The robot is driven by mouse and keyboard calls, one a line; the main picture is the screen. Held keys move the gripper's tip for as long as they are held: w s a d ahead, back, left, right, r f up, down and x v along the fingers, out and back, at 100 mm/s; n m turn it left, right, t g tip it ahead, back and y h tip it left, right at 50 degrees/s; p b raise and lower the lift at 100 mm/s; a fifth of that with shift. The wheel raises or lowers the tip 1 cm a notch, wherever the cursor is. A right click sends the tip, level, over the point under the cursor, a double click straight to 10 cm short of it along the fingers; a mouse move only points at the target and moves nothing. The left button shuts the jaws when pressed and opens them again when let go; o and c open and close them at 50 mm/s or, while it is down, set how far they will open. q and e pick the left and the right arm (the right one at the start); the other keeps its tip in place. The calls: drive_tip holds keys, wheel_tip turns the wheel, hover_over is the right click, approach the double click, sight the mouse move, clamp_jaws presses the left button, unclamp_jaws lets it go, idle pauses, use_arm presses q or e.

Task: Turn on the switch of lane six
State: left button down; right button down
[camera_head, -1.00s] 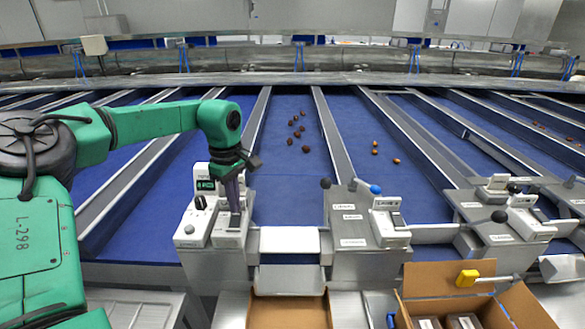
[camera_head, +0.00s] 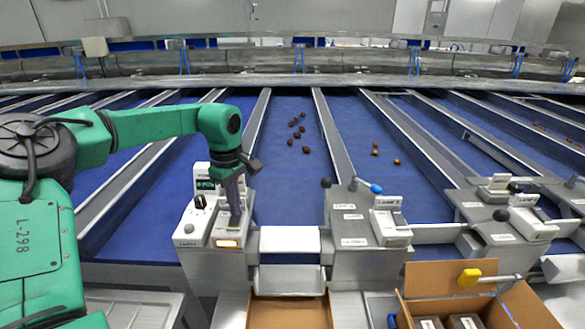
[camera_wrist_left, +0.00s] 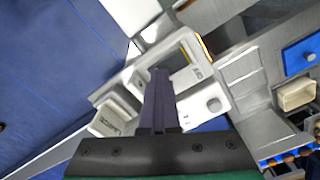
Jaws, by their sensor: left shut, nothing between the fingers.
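The lane control box (camera_head: 188,241) stands at the front end of a blue lane, left of centre. It has a small display, a black knob and a white switch housing. An orange lit strip (camera_head: 228,243) glows on the switch housing; its edge also shows in the left wrist view (camera_wrist_left: 208,46). My left gripper (camera_head: 235,221) points down at this housing, its dark fingers shut and empty. The fingertips (camera_wrist_left: 158,72) overlap the switch in the left wrist view; I cannot tell whether they touch it. The lane number is too small to read. My right gripper is out of view.
Similar control boxes stand to the right, one with a blue-tipped lever (camera_head: 375,188). Dark dates (camera_head: 306,149) lie on the middle belt and lighter ones (camera_head: 396,162) on the belt beside it. An open cardboard box (camera_head: 420,277) is at the front right.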

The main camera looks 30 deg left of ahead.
use_arm(q)
drive_tip(key=shift+w+r+p, duration=0.1)
drive_tip(key=shift+r+p, duration=2.5)
drive_tip(key=shift+r, duration=0.85)
drive_tip(key=shift+f, duration=0.1)
